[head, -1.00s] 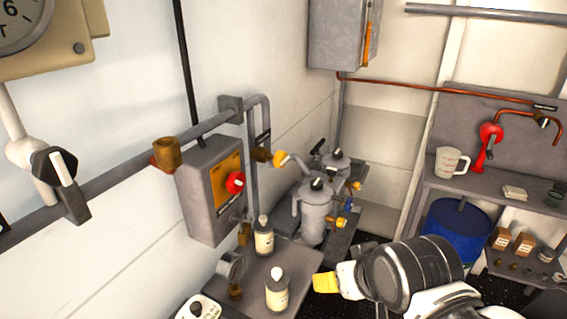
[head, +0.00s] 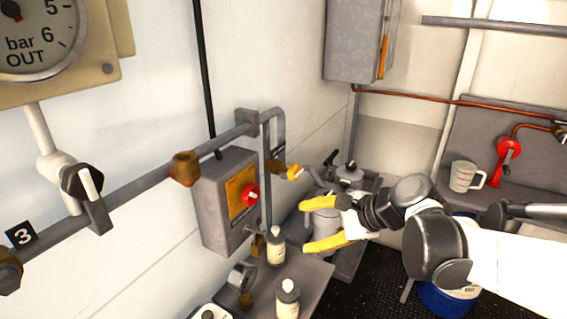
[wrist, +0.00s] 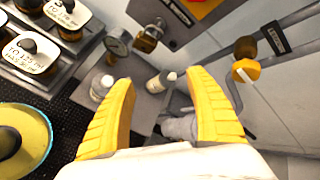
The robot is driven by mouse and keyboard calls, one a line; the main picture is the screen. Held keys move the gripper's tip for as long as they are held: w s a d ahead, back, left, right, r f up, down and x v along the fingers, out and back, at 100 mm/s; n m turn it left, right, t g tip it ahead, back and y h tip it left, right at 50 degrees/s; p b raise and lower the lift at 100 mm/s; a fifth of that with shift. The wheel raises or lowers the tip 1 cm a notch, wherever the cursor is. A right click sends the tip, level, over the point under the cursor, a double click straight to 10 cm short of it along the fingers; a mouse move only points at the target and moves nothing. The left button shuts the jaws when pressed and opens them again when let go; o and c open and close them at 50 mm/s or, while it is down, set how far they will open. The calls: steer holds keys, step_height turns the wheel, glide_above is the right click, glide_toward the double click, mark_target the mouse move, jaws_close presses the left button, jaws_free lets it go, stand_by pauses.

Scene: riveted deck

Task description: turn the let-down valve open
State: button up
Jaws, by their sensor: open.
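No label names the let-down valve legibly, so I cannot tell which fitting it is. A yellow-knobbed valve (head: 292,172) sits on a brass fitting on the wall pipe; it also shows in the wrist view (wrist: 245,70), right of the fingers. A red knob (head: 250,195) is on the grey wall box (head: 215,210). A black-and-white lever valve (head: 82,182) hangs from the pipe at the left. My gripper (head: 303,226) is open and empty, below and right of the yellow knob, apart from it. Its two yellow fingers are spread in the wrist view (wrist: 162,80).
Two white-capped bottles (head: 276,247) (head: 287,300) and a small gauge (head: 243,274) stand on the shelf below the box. Grey canisters (head: 325,218) are behind my gripper. A white mug (head: 463,176) and red-handled tap (head: 508,148) are at the right.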

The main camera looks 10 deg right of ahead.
steer(key=w+d+r+m+t+y, duration=0.2)
steer(key=w+m+y, duration=0.1)
steer(key=w+m, duration=0.3)
steer(key=m+t+y+p, duration=0.1)
steer(key=m+t+y, duration=0.1)
steer(key=m+y, duration=0.3)
glide_toward(300, 172)
steer(key=a+h, duration=0.1)
steer(key=a, duration=0.1)
steer(key=shift+m, duration=0.4)
steer(key=x, duration=0.3)
steer(key=b+x, duration=0.1)
steer(key=x, duration=0.6)
steer(key=shift+w+r+b, duration=0.35)
steer(key=shift+w+b, duration=0.05)
steer(key=shift+c, duration=0.2)
steer(key=c, duration=1.2)
